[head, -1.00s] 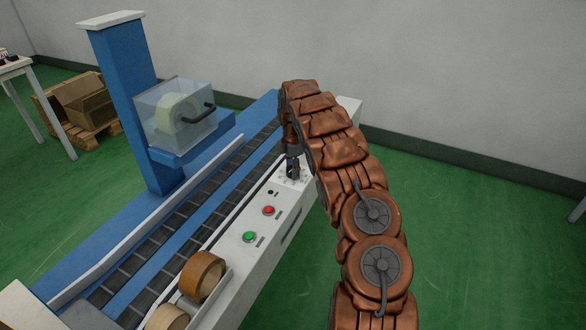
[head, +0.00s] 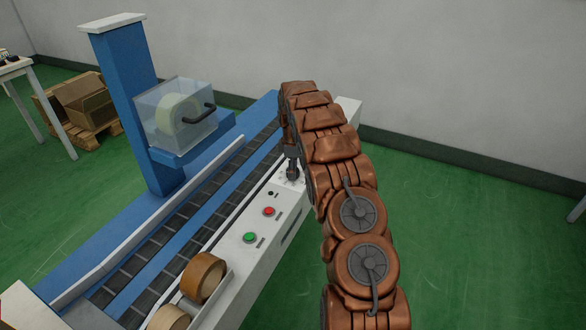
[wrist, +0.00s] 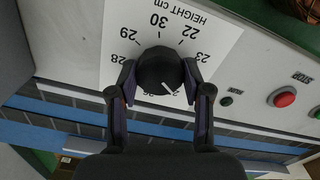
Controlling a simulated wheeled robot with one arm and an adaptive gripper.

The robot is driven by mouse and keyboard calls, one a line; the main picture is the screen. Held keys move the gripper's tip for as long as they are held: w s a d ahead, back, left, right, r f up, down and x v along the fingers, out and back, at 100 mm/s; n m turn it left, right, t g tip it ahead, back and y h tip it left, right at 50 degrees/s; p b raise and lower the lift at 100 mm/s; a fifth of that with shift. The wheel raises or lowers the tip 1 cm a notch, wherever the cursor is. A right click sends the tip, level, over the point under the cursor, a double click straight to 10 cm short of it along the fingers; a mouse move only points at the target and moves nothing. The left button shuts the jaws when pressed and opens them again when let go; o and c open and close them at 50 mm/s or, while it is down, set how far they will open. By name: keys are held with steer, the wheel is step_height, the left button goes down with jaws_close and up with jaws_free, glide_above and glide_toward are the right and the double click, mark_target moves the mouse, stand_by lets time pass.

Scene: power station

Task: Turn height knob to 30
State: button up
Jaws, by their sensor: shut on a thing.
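The black round height knob (wrist: 160,68) sits on a white dial plate (wrist: 200,20) marked "HEIGHT cm" in the wrist view. The 30 mark is at the top of the picture, with 29 and 28 to its left and 22 and 23 to its right. The knob's white pointer line points to the lower right, away from 30, towards numbers partly hidden by the knob and fingers. My gripper (wrist: 158,92) is shut on the knob, one finger on each side. In the head view my gripper (head: 292,175) reaches down to the panel's far end and hides the knob.
A red button (head: 268,211) and a green button (head: 250,237) sit on the same white panel, nearer than the dial. Brown tape rolls (head: 204,277) stand at the near end. The blue conveyor machine (head: 128,100) with a clear-covered tape head (head: 205,112) is to the left.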

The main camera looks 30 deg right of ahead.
steer(key=m, duration=0.5)
steer(key=shift+a+m+p, duration=0.1)
steer(key=shift+m+p, duration=0.2)
steer(key=shift+p, duration=0.1)
steer(key=m, duration=0.5)
steer(key=shift+p, duration=0.3)
steer(key=m, duration=0.6)
steer(key=shift+r+p, duration=0.1)
steer(key=shift+p, duration=0.2)
steer(key=m, duration=0.5)
steer(key=shift+p, duration=0.3)
steer(key=m+p, duration=0.1)
steer(key=m, duration=0.4)
steer(key=shift+m, duration=0.4)
steer(key=m+p, duration=0.1)
steer(key=m, duration=0.4)
steer(key=shift+w+p, duration=0.1)
steer(key=shift+p, duration=0.2)
steer(key=m+p, duration=0.1)
steer(key=m, duration=0.3)
steer(key=shift+r+m+p, duration=0.1)
steer(key=shift+m+p, duration=0.25)
steer(key=shift+m, duration=0.05)
steer(key=m, duration=0.5)
steer(key=shift+m+p, duration=0.3)
steer(key=shift+p, duration=0.1)
